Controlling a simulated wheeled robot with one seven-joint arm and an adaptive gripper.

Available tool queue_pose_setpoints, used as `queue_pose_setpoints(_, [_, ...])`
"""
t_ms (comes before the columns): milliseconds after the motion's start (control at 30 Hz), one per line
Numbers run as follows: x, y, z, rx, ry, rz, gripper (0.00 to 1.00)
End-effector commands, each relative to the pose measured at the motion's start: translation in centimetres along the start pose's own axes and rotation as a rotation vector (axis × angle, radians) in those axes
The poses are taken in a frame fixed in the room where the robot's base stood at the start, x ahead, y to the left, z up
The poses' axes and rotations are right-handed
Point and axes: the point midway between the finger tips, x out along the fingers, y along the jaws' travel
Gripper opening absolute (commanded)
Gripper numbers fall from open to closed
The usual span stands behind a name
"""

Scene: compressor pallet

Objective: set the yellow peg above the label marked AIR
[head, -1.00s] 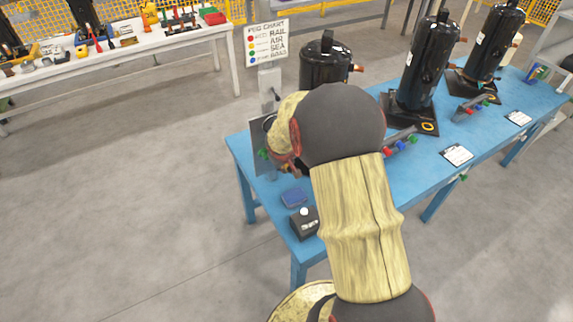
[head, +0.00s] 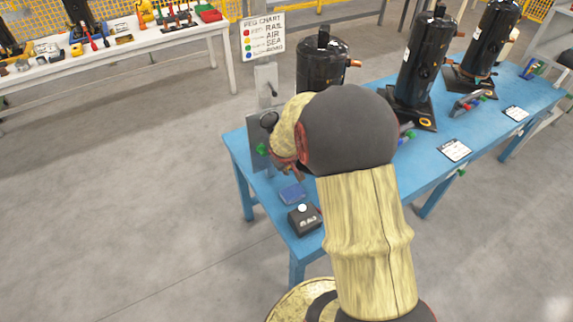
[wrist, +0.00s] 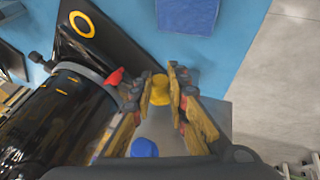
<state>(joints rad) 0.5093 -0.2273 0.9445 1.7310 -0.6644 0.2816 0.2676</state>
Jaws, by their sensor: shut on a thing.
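My gripper (wrist: 161,84) is shut on the yellow peg (wrist: 160,93), which sits between its two fingers in the wrist view. In the wrist view a blue peg (wrist: 144,148) and a red peg (wrist: 115,77) show close to the fingers, over a grey surface. In the head view my arm hides most of the gripper. A green peg (head: 262,149) shows beside it on an upright grey panel (head: 258,136) at the blue table's left end. The word AIR is readable only on the peg chart (head: 263,38); no separate AIR label is readable.
Black compressors (head: 325,68) stand along the blue table (head: 295,245). A dark button box (head: 304,219) and a blue pad (head: 292,193) lie near its front end. White cards (head: 455,150) lie farther right. A white bench (head: 185,48) holds tools at back left; open floor lies left.

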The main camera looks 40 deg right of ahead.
Motion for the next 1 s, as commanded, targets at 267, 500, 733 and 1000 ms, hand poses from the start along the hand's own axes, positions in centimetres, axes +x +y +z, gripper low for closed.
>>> queue_pose_setpoints(267, [-0.5, 0.0, 1.2, 0.001, 0.001, 0.0, 0.0])
queue_pose_setpoints(500, [-0.9, 0.0, 2.2, 0.0, 0.0, 0.0, 0.0])
queue_pose_setpoints(733, [-1.2, 0.0, 2.8, 0.0, 0.0, 0.0, 0.0])
queue_pose_setpoints(1000, [-1.2, 0.0, 2.8, 0.0, 0.0, 0.0, 0.0])
